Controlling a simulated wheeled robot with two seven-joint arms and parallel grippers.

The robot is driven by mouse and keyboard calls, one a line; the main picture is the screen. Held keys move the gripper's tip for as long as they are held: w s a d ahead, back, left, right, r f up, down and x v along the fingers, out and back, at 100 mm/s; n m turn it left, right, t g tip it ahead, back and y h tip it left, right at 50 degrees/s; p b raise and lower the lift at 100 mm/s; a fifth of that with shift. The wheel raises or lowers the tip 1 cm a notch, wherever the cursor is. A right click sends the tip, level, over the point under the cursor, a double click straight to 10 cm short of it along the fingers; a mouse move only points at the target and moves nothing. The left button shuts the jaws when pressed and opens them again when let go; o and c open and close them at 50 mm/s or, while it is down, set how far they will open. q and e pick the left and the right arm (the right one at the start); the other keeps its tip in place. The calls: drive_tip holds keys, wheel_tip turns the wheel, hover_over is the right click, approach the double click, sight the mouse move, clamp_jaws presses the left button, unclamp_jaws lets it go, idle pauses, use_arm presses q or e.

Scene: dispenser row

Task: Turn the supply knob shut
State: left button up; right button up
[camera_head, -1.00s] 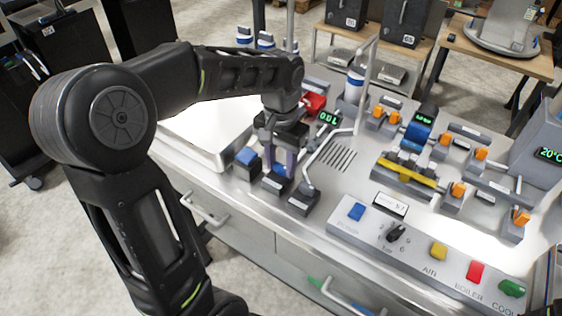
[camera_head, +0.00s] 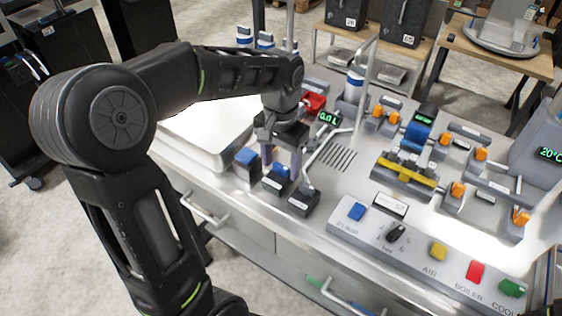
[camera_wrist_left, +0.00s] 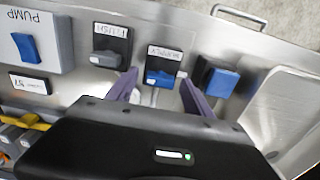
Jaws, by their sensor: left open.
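I cannot read the word supply on any control for certain. My left gripper is open, with one purple finger on each side of this block's near edge in the wrist view (camera_wrist_left: 162,92). I cannot tell whether the fingers touch it. The block labelled FLUSH (camera_wrist_left: 108,45) is on one side, another blue-topped block (camera_wrist_left: 218,78) on the other. My right gripper is out of view.
A sloped panel carries a black rotary knob (camera_head: 396,233) and blue, yellow, red and green buttons. A bent metal pipe (camera_head: 325,153) stands close right of the gripper. A white tray-like surface (camera_head: 208,137) lies left of it. A yellow-handled valve (camera_head: 408,169) is further right.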

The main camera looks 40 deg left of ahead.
sight(281, 166)
use_arm(q)
drive_tip(key=shift+r, duration=0.1)
wheel_tip(281, 166, up, 8)
drive_tip(key=shift+f, duration=0.2)
idle(0.6)
